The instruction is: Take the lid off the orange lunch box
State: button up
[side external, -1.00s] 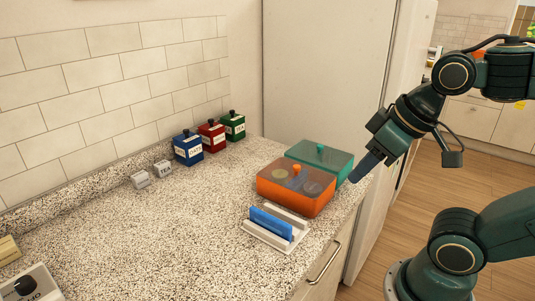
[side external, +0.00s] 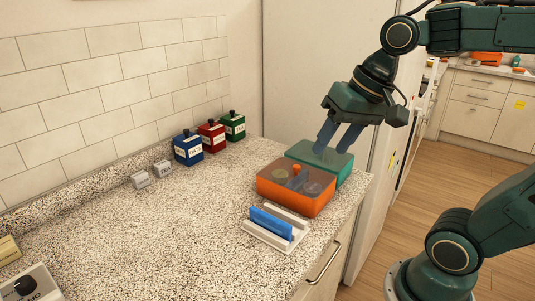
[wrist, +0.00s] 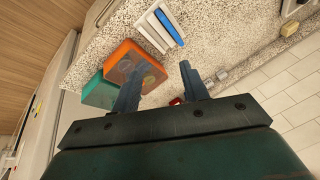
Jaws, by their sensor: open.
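The orange lunch box (side external: 295,194) stands on the counter near its right edge. Its see-through lid is on, with an orange knob (side external: 297,170) on top and round shapes visible inside. A teal lunch box (side external: 341,166) with a similar lid stands right behind it. My gripper (side external: 332,148) is open and empty, fingers pointing down, above the teal box and behind the orange one. In the wrist view the orange box (wrist: 128,57) and the teal box (wrist: 98,94) lie to the left, partly hidden by a finger.
A white holder (side external: 272,235) with a blue piece stands in front of the orange box. Blue (side external: 188,149), red (side external: 212,137) and green (side external: 234,126) canisters line the wall, with two small grey blocks nearby. The counter's left and middle are mostly clear.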

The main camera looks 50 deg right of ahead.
jog(key=w+d+r+m+g+y, duration=0.1)
jog(key=w+d+m, duration=0.2)
jog(key=w+m, duration=0.25)
jog(key=m+g+y, duration=0.2)
jog(key=m, duration=0.5)
send_over(298, 165)
jog(key=s, duration=0.2)
notch_tip(298, 165, down, 2)
jog(key=d+m, duration=0.1)
jog(key=d+f+m, duration=0.1)
jog(key=d, duration=0.1)
jog(key=d+f+m, duration=0.1)
jog(key=d, duration=0.1)
jog(key=shift+w+d+m, duration=0.2)
jog(key=shift+m, duration=0.15)
jog(key=shift+a+f, duration=0.1)
jog(key=shift+f, duration=0.05)
jog(key=shift+x, duration=4.2)
jog(key=shift+a, duration=0.1)
jog(key=shift+x, duration=2.55)
jog(key=shift+s+a, duration=0.1)
jog(key=shift+s, duration=0.05)
